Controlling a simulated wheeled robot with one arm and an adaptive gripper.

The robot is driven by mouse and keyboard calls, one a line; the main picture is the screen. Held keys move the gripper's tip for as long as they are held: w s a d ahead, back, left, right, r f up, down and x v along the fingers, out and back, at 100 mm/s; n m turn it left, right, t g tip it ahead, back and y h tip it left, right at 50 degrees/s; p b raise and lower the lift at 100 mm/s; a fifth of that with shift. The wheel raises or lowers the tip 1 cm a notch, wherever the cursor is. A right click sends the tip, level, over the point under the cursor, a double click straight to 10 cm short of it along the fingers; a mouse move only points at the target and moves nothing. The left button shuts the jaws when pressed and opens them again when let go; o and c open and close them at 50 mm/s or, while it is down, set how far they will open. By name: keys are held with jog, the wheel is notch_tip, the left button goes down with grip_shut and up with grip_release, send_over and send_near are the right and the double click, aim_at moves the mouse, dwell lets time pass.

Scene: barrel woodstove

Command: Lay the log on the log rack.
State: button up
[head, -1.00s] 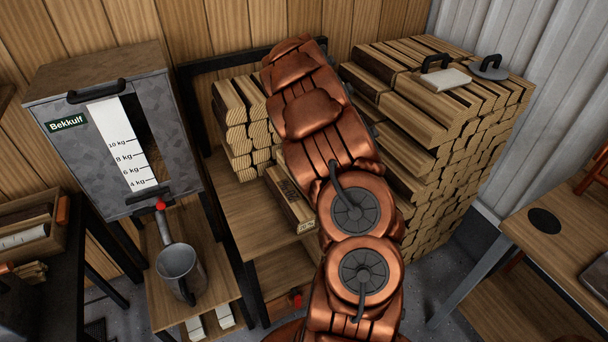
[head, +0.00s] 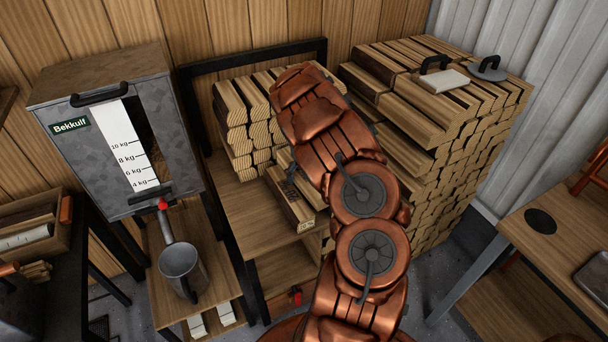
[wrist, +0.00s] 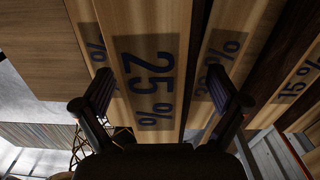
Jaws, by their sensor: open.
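The log rack (head: 248,222) is a wooden board in a black metal frame, left of the big woodpile in the head view. A single log (head: 289,198) with a small end label lies on its board, in front of stacked logs (head: 245,120). A pale log marked 25 % (wrist: 148,35) shows between and beyond the fingers. I cannot tell whether they touch it, or which head-view log it is.
A large woodpile (head: 440,150) stands at the right, with two handled items on top. A grey Bekkulf hopper (head: 75,150) and a metal jug (head: 181,268) are at the left. A wooden table (head: 560,225) stands at the right. Other percent-marked logs (wrist: 216,65) flank the middle one.

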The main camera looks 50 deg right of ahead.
grip_shut()
dwell(0.8)
